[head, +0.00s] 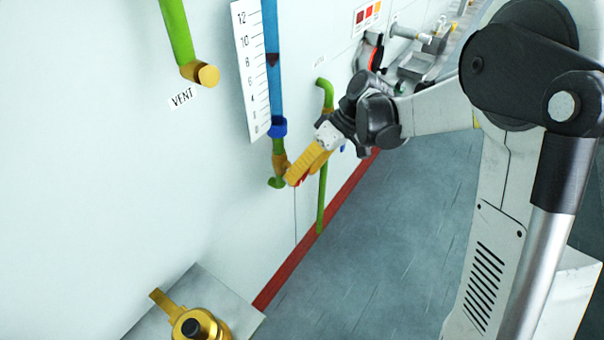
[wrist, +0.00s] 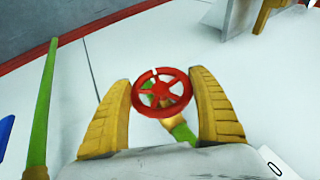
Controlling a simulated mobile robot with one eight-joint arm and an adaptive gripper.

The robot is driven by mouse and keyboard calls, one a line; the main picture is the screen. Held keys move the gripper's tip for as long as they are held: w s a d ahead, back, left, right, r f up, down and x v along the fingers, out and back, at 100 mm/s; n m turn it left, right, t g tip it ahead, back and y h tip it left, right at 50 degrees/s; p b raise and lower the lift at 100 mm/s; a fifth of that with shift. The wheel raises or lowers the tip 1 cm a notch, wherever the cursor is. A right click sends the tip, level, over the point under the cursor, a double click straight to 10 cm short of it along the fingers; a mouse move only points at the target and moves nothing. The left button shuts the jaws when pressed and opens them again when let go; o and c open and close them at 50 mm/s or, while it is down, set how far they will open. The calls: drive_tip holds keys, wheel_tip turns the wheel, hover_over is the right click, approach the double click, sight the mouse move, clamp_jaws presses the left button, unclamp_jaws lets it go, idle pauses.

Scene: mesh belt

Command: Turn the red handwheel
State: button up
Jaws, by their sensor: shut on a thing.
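The red handwheel (wrist: 162,92) shows face-on in the wrist view, a spoked wheel with a small white mark at the top of its rim. It sits on a green pipe (wrist: 183,132) with a brass-coloured part behind it. My gripper (wrist: 160,77) has one yellow finger on each side of the wheel, closed on the rim left and right. In the head view my gripper (head: 291,178) is at the wall below the blue gauge tube, and only a sliver of red (head: 302,182) shows; the fingers hide the rest of the wheel.
A blue tube (head: 272,70) with a number scale (head: 250,75) rises above the wheel. A green pipe (head: 322,200) runs down the wall close beside my fingers. A VENT pipe (head: 178,35) is at upper left, a brass valve (head: 203,322) at bottom. The floor (head: 390,240) is clear.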

drive_tip(key=shift+m+g+y+b, duration=0.3)
drive_tip(key=shift+g+y+b, duration=0.15)
drive_tip(key=shift+g+y, duration=0.4)
drive_tip(key=shift+g, duration=0.25)
drive_tip(key=o, duration=1.2)
drive_tip(key=v, duration=1.2)
drive_tip(key=shift+s+d, duration=0.1)
